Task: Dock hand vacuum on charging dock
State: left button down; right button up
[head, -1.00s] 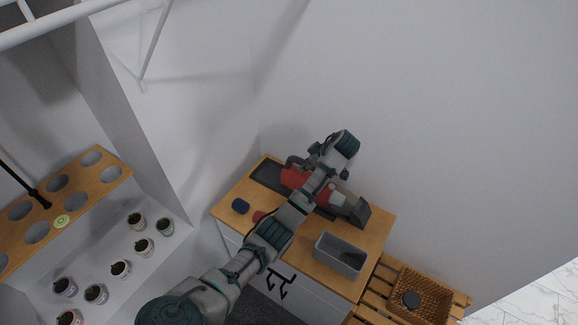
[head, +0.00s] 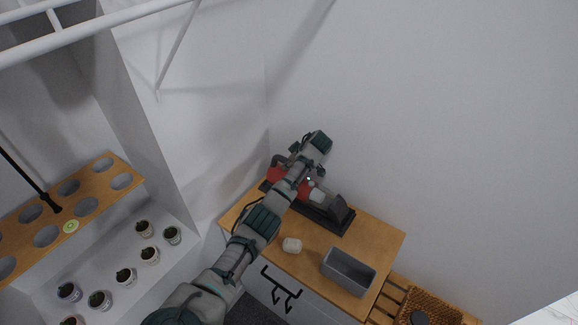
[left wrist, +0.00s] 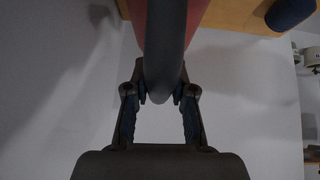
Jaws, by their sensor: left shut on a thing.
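The red hand vacuum (head: 277,174) lies along the dark charging dock (head: 264,187) on the wooden cabinet top in the head view. Its pale middle (head: 317,196) and dark nozzle (head: 341,213) point to the lower right. My left gripper (head: 291,168) is shut on the vacuum from above, and my arm covers part of it. In the left wrist view the vacuum's dark handle (left wrist: 165,50) runs between the fingers, with red body behind it. I cannot tell whether the vacuum rests fully in the dock or just above it. My right gripper is out of view.
A grey bin (head: 348,271) and a small white object (head: 291,245) stand on the cabinet top (head: 380,239). A dark blue object (left wrist: 290,13) shows in the left wrist view. A wicker basket (head: 440,305) is at the lower right, and walls enclose the back.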

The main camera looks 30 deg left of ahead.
pick_arm(q)
jog(key=shift+a+f, duration=0.15)
jog(key=shift+f, duration=0.35)
jog(key=shift+a+f, duration=0.1)
jog(key=shift+f, duration=0.1)
jog(key=c, duration=1)
grip_release()
jog(key=shift+f, duration=0.1)
jog(key=shift+d, duration=0.25)
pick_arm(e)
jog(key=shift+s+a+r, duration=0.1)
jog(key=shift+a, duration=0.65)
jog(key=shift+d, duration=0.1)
